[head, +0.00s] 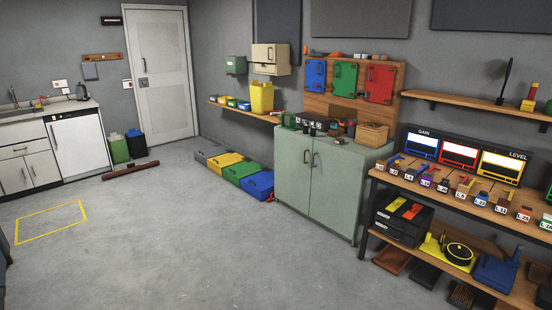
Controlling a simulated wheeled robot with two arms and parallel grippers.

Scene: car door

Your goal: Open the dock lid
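No part in view is marked clearly as the dock lid, and I cannot tell which thing it is. Lidded or box-like things in the head view include a row of low floor boxes, among them a yellow one (222,163), a green one (243,172) and a blue one (258,184). A wooden box (372,134) sits on top of the green cabinet (292,179). A black case (403,217) with red and yellow strips stands on the right bench's lower shelf. These look closed. Neither of my grippers is in view.
The grey floor (150,230) is wide and clear, with a yellow taped outline (50,222) at left. A brown bar (130,170) lies near the bins. The workbench (440,205) at right carries several small labelled blocks. A white door (160,75) is at the back.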

